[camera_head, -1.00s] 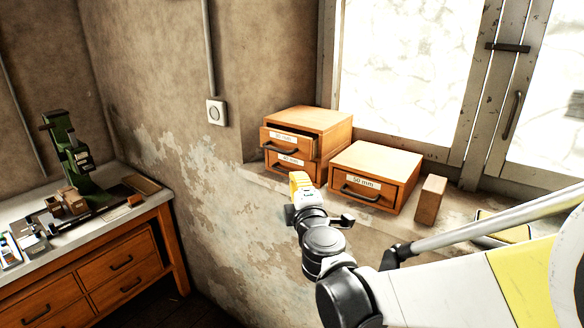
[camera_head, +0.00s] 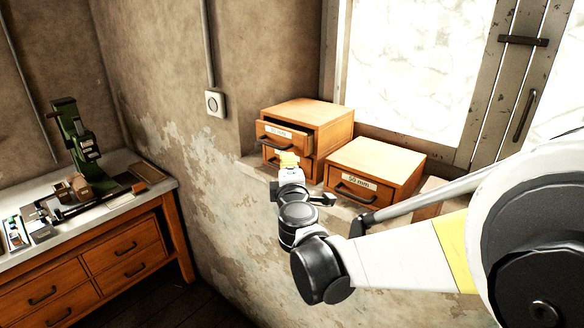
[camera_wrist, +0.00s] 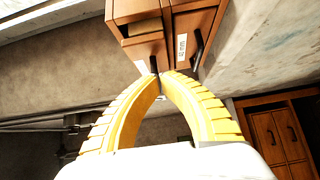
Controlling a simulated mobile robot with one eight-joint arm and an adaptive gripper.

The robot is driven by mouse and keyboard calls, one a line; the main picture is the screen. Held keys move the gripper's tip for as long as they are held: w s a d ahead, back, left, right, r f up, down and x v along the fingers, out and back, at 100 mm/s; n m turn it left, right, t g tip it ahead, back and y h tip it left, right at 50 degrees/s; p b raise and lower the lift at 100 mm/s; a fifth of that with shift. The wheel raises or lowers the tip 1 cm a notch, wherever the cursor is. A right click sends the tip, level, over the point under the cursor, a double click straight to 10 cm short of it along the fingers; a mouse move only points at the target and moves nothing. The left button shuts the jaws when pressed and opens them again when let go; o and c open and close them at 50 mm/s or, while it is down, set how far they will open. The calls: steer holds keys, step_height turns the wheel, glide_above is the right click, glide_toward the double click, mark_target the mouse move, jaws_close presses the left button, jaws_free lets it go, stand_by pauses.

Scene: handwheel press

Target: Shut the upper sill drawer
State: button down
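The upper sill drawer (camera_head: 284,137) stands partly pulled out of the two-drawer wooden cabinet (camera_head: 318,112) on the window sill. It has a white label and a dark handle. In the wrist view, the open upper drawer (camera_wrist: 146,48) shows a pale block inside. The lower drawer (camera_wrist: 182,22), labelled 40 mm, looks shut. My gripper (camera_head: 288,160) is in front of the cabinet and hides part of the lower drawer. In the wrist view, the yellow fingertips (camera_wrist: 161,76) come together right by the upper drawer's front and handle. They look empty; I cannot tell whether they touch.
A wooden block (camera_head: 428,187) is partly behind my arm. A workbench (camera_head: 125,240) with a green press (camera_head: 75,130) stands at the left. The wall lies beside the cabinet's left.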

mark_target(307, 151)
steer(key=shift+w+d+b, duration=0.2)
steer(key=shift+w+d, duration=0.45)
steer(key=shift+w, duration=0.3)
steer(key=shift+w+d+b, duration=0.2)
steer(key=shift+w+d, duration=0.45)
steer(key=shift+w, duration=0.25)
steer(key=w+d, duration=0.3)
steer(key=shift+w, duration=0.3)
steer(key=shift+a, duration=0.1)
steer(key=shift+s, duration=0.1)
